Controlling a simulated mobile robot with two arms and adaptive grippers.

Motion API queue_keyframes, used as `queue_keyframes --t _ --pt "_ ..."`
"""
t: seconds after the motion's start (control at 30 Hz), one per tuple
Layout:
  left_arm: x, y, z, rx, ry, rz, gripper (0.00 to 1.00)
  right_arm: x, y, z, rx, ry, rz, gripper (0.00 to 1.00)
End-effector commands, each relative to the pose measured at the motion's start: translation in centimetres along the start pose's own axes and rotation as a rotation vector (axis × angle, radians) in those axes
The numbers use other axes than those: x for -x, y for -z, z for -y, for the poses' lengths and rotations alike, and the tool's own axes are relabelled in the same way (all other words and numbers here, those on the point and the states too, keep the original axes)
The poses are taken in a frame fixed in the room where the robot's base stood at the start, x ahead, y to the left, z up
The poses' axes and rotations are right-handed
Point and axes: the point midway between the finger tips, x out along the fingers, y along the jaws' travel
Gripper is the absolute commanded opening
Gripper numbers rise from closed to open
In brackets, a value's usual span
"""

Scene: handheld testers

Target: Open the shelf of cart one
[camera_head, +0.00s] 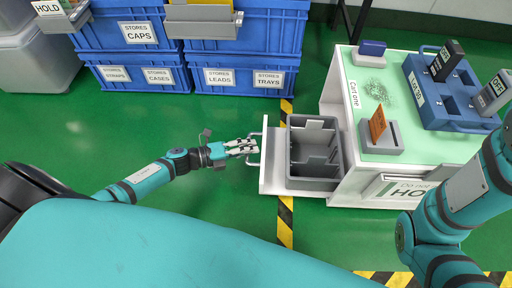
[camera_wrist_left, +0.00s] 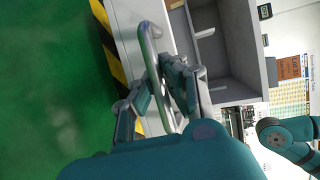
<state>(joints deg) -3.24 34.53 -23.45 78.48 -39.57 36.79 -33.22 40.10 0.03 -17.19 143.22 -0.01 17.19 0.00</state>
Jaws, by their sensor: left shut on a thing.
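Cart one (camera_head: 347,108) is a white cart with a pale green top and a "Cart one" label, at the right in the head view. Its shelf (camera_head: 272,176) stands out from the cart's left side, with a grey divided bin (camera_head: 314,183) on it. A metal bar handle (camera_head: 263,134) is on the shelf's left front; it also shows in the left wrist view (camera_wrist_left: 147,47). My left gripper (camera_head: 254,148) is shut on the handle, and its fingers (camera_wrist_left: 162,88) lie on both sides of the bar. My right arm (camera_head: 455,205) shows at the right, but its gripper is out of view.
A blue tray (camera_head: 436,106) with handheld testers, an orange card in a grey holder (camera_head: 380,138) and a small blue-grey block (camera_head: 372,48) are on the cart top. Blue crates (camera_head: 246,78) stand at the back. Green floor is clear left of the shelf.

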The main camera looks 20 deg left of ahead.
Motion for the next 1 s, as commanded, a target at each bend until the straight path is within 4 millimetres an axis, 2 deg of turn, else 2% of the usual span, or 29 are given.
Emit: queue_keyframes --t 0.43,0.5,0.67,1.0 --pt "0.25 0.09 -0.29 0.005 -0.004 -0.002 0.00 0.00 0.02 0.01 0.000 0.000 0.000 0.40" --pt "0.25 0.09 -0.30 0.005 -0.004 -0.002 0.14 0.00 0.02 0.01 0.000 0.000 0.000 0.40" --pt "0.22 0.03 -0.20 0.003 -0.003 -0.001 0.35 0.00 0.02 0.01 0.000 0.000 0.000 0.40" --pt "0.56 0.00 -0.15 0.002 -0.002 0.000 0.36 0.01 -0.05 -0.08 0.000 -0.004 0.001 0.40"
